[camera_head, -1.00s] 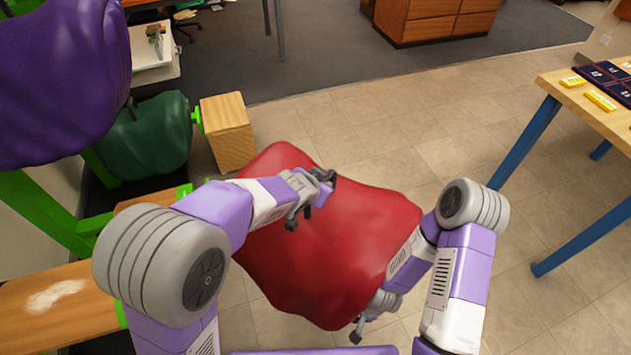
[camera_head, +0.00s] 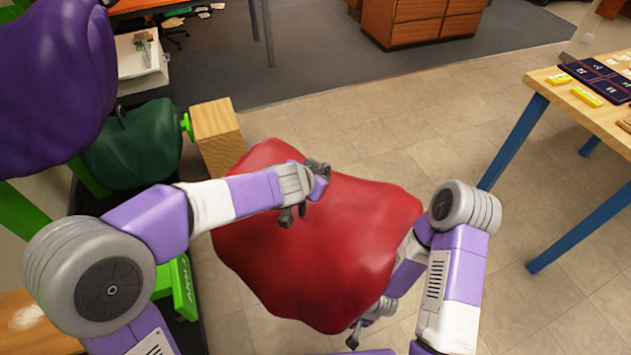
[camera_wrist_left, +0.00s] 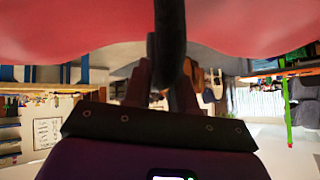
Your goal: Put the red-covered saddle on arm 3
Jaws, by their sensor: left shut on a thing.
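The red-covered saddle (camera_head: 350,220) hangs in the air in front of me, tilted, clear of the rack. My left gripper (camera_head: 303,195) is shut on it at its upper middle. In the left wrist view a dark bar-like part (camera_wrist_left: 170,35) of it runs between the fingers, with the red cover (camera_wrist_left: 80,30) on both sides. My right gripper (camera_head: 357,333) is at the saddle's lower edge; its fingers are partly hidden, so its hold is unclear. The green rack (camera_head: 182,285) stands at the left. I cannot read which of its arms is number 3.
A purple saddle (camera_head: 50,85) and a dark green saddle (camera_head: 135,145) hang on the rack at the left. A wooden block (camera_head: 217,135) sits beside the green saddle. A wooden table (camera_head: 560,105) with blue legs stands at the right. The tiled floor between is clear.

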